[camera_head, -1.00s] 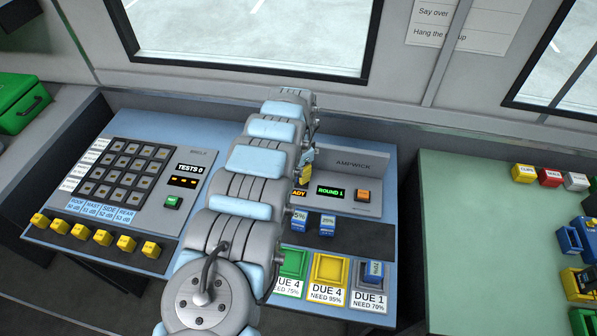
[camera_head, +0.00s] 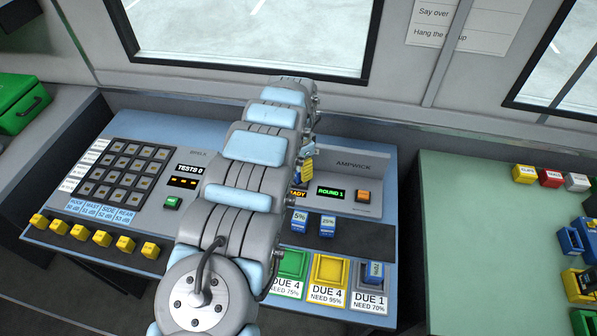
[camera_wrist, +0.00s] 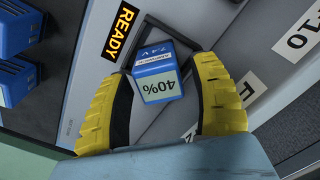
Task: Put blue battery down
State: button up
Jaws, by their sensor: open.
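A blue battery (camera_wrist: 160,70) labelled 40% shows in the wrist view, beside the lit READY display (camera_wrist: 122,30). It stands at a dark-framed slot (camera_wrist: 152,32) on the grey tester panel; how deep it sits I cannot tell. My gripper (camera_wrist: 163,88) has its two yellow fingers spread on either side of the battery, with visible gaps. In the head view my arm hides this battery, and only a yellow part of my gripper (camera_head: 307,171) shows beside the arm.
Two blue batteries (camera_head: 299,221) (camera_head: 327,226) stand on the dark strip. Another blue battery (camera_head: 374,270) stands in the grey DUE 1 tray (camera_head: 384,291). Green (camera_head: 289,265) and yellow (camera_head: 328,268) trays lie beside it. The green table (camera_head: 470,240) at right has clear room on its left.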

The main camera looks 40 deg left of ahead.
aim_at(298, 167)
notch_tip(298, 167, up, 10)
jog(key=shift+f, duration=0.25)
dwell(0.3)
dwell(0.4)
